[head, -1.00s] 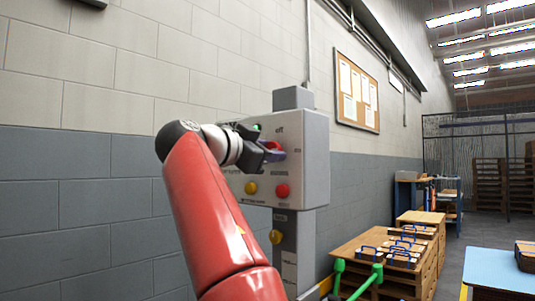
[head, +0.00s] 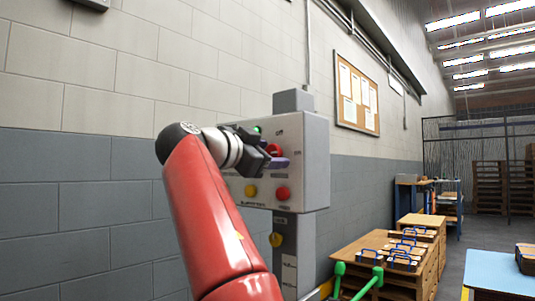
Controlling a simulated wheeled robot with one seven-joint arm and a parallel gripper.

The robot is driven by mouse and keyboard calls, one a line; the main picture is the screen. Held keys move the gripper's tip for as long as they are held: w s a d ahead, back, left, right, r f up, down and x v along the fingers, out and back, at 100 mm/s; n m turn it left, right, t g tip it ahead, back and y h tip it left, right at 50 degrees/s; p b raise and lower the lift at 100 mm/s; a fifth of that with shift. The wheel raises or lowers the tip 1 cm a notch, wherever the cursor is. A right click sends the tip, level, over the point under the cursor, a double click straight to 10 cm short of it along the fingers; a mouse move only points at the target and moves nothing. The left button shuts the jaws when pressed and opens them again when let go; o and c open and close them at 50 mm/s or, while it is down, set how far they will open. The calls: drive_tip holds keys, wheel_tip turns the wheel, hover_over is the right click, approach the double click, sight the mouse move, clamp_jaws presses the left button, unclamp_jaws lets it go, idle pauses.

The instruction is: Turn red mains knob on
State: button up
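The red mains knob (head: 273,150) is on the front of a grey control box, under a small label. It is partly hidden by my gripper (head: 276,162), which reaches in from the left. The dark fingers are right at the knob, with a purple tip just below its red face. The frame does not show clearly whether the fingers grip the knob or only lie against it, nor how far apart they are.
The grey control box (head: 317,170) also has a yellow button (head: 251,191), a red button (head: 283,193) and a green one (head: 257,129). It stands on a grey post against the block wall. A wooden table (head: 362,248) with blue-handled trays is to the right.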

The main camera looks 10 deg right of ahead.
drive_tip(key=v, duration=0.8)
drive_tip(key=shift+b, duration=0.45)
drive_tip(key=shift+d, duration=0.1)
